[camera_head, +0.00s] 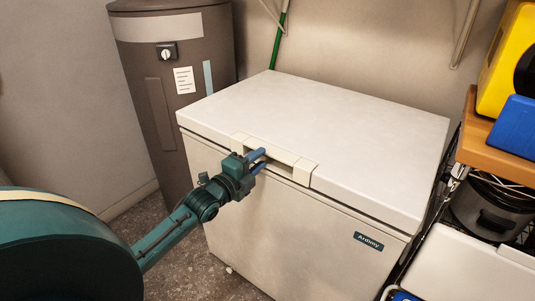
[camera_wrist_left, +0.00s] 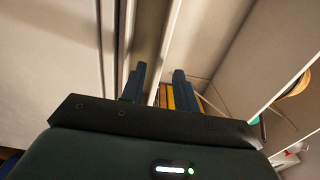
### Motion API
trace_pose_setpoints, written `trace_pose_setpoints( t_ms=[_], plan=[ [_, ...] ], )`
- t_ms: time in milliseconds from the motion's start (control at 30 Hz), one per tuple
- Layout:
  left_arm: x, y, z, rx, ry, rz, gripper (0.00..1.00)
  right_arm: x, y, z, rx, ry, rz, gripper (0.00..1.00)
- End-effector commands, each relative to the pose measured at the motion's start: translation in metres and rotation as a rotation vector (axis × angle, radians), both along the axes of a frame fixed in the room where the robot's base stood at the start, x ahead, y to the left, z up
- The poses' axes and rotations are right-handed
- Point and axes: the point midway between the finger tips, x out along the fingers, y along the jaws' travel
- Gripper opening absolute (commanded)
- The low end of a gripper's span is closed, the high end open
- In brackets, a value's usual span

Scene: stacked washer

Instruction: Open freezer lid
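A white chest freezer (camera_head: 290,238) stands in the middle of the head view. Its lid (camera_head: 330,125) lies flat and looks closed. A pale handle (camera_head: 301,170) with a recess is at the middle of the lid's front edge. My left gripper (camera_head: 262,161) is at the left part of this handle, its two blue fingers pointing into the recess. In the left wrist view the fingers (camera_wrist_left: 158,80) are apart, with a gap between them and nothing clearly held. Whether a finger touches the handle cannot be told. My right gripper is not in view.
A brown water heater (camera_head: 175,85) stands behind the freezer at the left. A shelf (camera_head: 490,145) with a yellow item (camera_head: 503,60) and a blue item (camera_head: 515,125) is close on the right. A green pole (camera_head: 279,42) leans on the back wall.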

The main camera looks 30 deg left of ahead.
Motion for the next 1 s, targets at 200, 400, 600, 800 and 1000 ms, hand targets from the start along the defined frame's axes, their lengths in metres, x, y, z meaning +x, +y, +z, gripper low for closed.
trace_pose_setpoints(
  t_ms=[200,400,600,800,1000],
  plan=[
    [0.032,-0.002,0.0,-0.001,-0.001,0.0,0.31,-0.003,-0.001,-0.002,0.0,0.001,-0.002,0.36],
    [0.044,-0.004,0.0,0.0,0.001,0.0,0.31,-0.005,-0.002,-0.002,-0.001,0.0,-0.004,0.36],
    [0.045,-0.004,-0.001,0.0,0.001,0.0,0.31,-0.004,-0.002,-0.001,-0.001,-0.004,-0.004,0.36],
    [0.045,-0.004,0.0,-0.001,0.001,0.0,0.21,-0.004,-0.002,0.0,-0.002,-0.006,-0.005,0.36],
    [0.044,-0.004,0.0,-0.001,0.001,0.0,0.05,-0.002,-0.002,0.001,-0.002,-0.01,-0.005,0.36]
  ],
)
